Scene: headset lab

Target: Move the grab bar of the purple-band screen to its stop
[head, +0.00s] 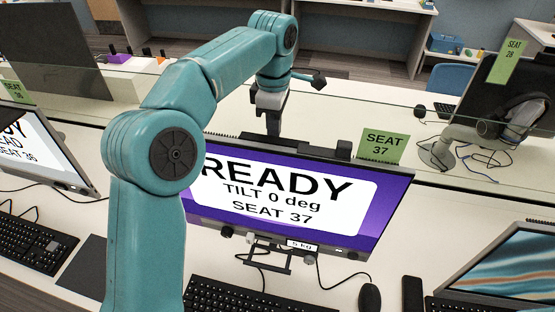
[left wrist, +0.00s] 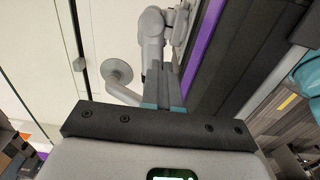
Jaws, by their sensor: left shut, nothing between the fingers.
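The purple-band screen (head: 385,207) stands in the middle of the head view. It reads READY, TILT 0 deg, SEAT 37. A thin dark frame with a crossbar (head: 266,268), which looks like the grab bar, hangs below its lower edge near a 5 kg label. My left gripper (head: 273,128) is behind the screen's top edge, pointing down, shut and empty. In the left wrist view the closed fingers (left wrist: 165,88) are beside the screen's purple edge (left wrist: 203,42); I cannot tell whether they touch anything. My left arm hides the screen's left edge. My right gripper is not in view.
A clear divider runs behind the screen, with a green SEAT 37 card (head: 382,145) at its edge. A grey monitor arm (left wrist: 152,45) is close to the fingers. A keyboard (head: 245,297) and mouse (head: 370,297) lie in front. Other screens stand left and right.

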